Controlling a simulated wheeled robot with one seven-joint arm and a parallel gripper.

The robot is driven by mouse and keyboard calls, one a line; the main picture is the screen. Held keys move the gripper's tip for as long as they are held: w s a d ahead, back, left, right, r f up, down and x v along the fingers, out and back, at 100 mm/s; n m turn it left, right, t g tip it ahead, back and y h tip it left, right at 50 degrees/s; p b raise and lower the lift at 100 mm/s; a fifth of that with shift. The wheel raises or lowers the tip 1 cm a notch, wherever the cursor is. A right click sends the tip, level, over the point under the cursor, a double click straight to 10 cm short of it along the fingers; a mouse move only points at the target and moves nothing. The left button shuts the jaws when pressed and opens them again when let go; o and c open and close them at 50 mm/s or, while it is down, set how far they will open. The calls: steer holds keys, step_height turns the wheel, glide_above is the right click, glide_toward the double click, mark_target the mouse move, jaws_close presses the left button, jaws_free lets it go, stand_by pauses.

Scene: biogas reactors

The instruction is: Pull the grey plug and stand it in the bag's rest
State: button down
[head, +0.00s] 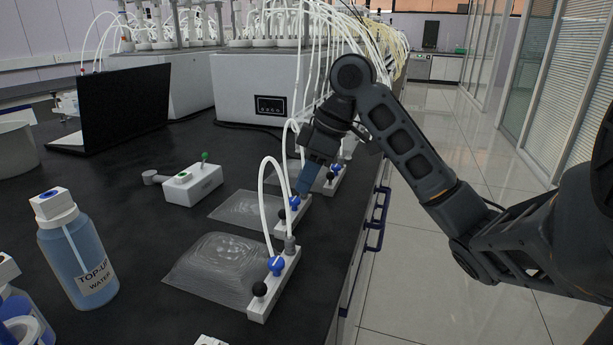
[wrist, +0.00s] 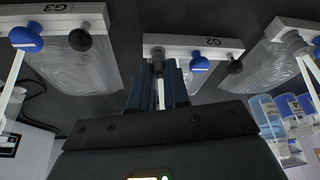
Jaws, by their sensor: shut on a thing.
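My gripper (head: 303,187) is over the far end of the middle bag's white rail (head: 288,223), labelled G2 in the wrist view. In the wrist view my gripper (wrist: 158,76) is shut on the grey plug (wrist: 157,54), which is at or very near the rail; I cannot tell whether it is still seated. A white tube (wrist: 161,95) shows between the fingers. Beside the plug on the rail are a blue valve (wrist: 200,65) and a black ball knob (wrist: 235,66). The clear bag (head: 246,208) lies flat. I cannot make out its rest.
The nearer bag (head: 222,272) has its own rail, with a grey plug (head: 290,246) and white tube. G3's rail (wrist: 60,20) stands beyond. A white device (head: 192,186), a water bottle (head: 76,255) and a laptop (head: 125,108) occupy the bench. Tubes arch close to my gripper.

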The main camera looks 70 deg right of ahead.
steer(key=shift+f, duration=0.35)
stand_by(0.6)
steer(key=c, duration=1)
jaws_free()
steer(key=p+v, duration=0.1)
steer(key=v, duration=0.6)
steer(key=shift+s+r, duration=0.15)
steer(key=shift+r, duration=0.2)
steer(key=shift+d, duration=0.1)
